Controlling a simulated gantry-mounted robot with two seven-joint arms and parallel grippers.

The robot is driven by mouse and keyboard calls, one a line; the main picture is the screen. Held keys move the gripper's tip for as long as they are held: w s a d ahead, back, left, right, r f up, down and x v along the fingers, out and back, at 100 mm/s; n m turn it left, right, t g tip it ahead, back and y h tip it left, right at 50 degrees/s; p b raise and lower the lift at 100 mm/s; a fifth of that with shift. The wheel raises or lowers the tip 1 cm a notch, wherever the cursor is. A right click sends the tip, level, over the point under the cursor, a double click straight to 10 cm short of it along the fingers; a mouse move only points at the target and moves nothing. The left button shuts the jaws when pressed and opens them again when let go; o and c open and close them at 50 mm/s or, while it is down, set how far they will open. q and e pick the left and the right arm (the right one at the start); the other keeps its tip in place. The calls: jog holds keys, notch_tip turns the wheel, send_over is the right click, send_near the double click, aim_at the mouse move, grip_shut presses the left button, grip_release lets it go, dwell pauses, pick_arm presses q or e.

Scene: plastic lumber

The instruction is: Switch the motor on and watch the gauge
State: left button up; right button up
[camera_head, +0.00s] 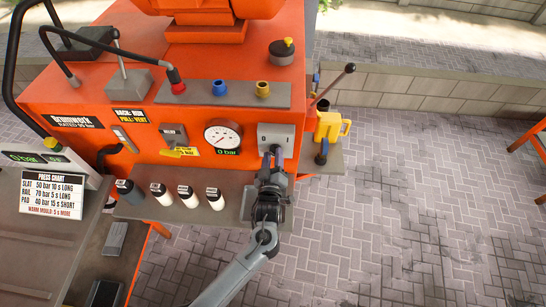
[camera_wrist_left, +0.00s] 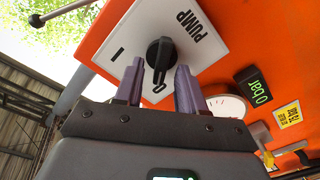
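The pump switch is a black rotary knob (camera_wrist_left: 160,55) on a white plate marked PUMP (camera_wrist_left: 193,28), with the marks 0 and I; the knob seems to point at 0. My left gripper (camera_wrist_left: 160,76) is open, with its two fingers on either side of the knob and a visible gap. In the head view my left gripper (camera_head: 272,155) is at the switch plate (camera_head: 284,136) and hides the knob. The round gauge (camera_head: 222,134) has its needle low, and the green display (camera_head: 228,152) below it reads 0 bar. My right gripper is not in view.
Several white-and-black bottles (camera_head: 187,196) stand on the ledge below the panel. A press chart sign (camera_head: 53,194) stands at left.

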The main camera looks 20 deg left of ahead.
pick_arm(q)
grip_shut()
dwell(0.3)
jog(key=shift+w+m, duration=0.1)
jog(key=shift+m, duration=0.2)
jog(key=shift+r+m+p, duration=0.1)
jog(key=shift+m+p, duration=0.7)
jog(key=shift+m, duration=0.1)
jog(key=m+p, duration=0.1)
jog(key=m, duration=0.3)
jog(key=m+p, duration=0.2)
jog(key=m, duration=0.1)
jog(key=d+m+p, duration=0.1)
jog(key=m+p, duration=0.1)
jog(key=m, duration=0.2)
jog(key=shift+w+m, duration=0.15)
jog(key=shift+m, duration=0.15)
